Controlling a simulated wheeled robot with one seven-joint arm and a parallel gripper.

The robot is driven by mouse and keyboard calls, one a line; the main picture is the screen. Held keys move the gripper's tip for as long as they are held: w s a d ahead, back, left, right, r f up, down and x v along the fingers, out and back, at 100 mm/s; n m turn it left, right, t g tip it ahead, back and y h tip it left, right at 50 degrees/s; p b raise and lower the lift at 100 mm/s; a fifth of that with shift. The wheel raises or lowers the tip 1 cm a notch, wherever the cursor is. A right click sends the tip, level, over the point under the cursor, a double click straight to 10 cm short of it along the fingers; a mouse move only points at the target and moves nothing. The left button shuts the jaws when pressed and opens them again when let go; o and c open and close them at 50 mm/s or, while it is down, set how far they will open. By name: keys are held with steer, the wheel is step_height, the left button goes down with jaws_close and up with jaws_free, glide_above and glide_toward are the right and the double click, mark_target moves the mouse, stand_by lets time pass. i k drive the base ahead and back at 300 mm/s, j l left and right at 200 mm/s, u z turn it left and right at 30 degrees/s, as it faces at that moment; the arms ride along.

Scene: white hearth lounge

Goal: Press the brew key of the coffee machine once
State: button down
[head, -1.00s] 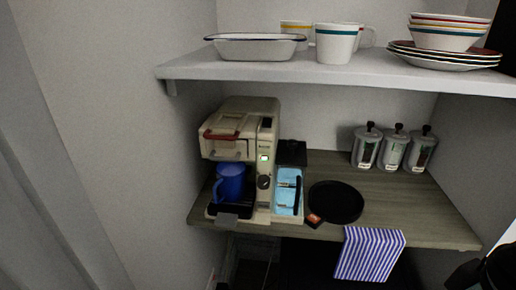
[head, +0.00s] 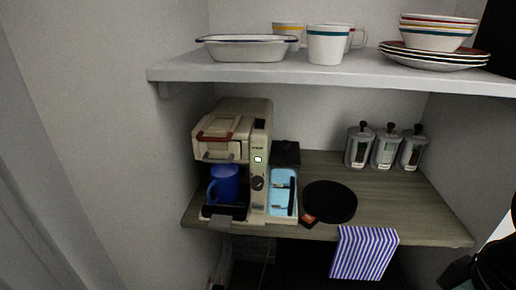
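The coffee machine (head: 246,112) stands at the left end of the wooden counter under the shelf. It is cream, with a red-brown handle at its top front. A small lit white key or display (head: 258,159) shows on its front panel, with a dark round knob (head: 257,183) below it. A blue mug (head: 223,184) stands under the spout on the drip tray. Dark and white parts of my arm show at the lower right edge, well apart from the machine. I cannot make out my gripper's fingers there.
A light-blue container (head: 283,192) stands right beside the machine. A black round tray (head: 330,202) lies on the counter (head: 405,206), and a striped cloth (head: 363,253) hangs over its front edge. A white shelf (head: 330,72) with dishes overhangs. Three jars (head: 386,150) stand at the back right.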

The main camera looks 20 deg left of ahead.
mark_target(256, 147)
steer(key=k+l, duration=0.15)
steer(key=k+l+u, duration=0.2)
steer(key=j+u, duration=0.1)
steer(key=u, duration=1.8)
